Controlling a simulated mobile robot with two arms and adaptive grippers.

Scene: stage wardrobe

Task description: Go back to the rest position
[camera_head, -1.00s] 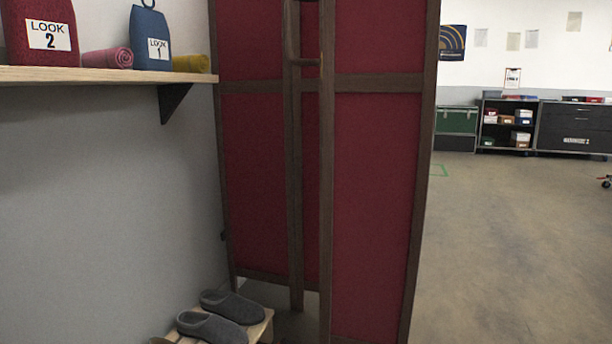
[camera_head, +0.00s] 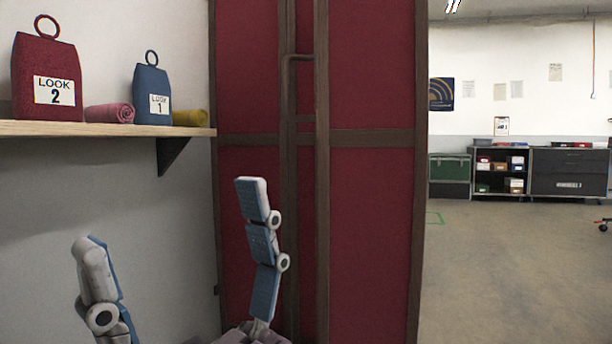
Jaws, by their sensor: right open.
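My right gripper (camera_head: 178,255) stands at the bottom left of the head view with its fingers pointing up. Its two grey and blue fingers are wide apart with nothing between them. It is in front of the grey wall and the red folding screen, below the shelf in the picture. My left gripper is not in view.
A wooden shelf (camera_head: 60,129) at the left holds a red LOOK 2 bag (camera_head: 40,75), a blue LOOK 1 bag (camera_head: 152,85), a pink roll (camera_head: 108,113) and a yellow roll (camera_head: 190,118). A red screen (camera_head: 370,230) stands centre. Open floor (camera_head: 510,270) lies at right.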

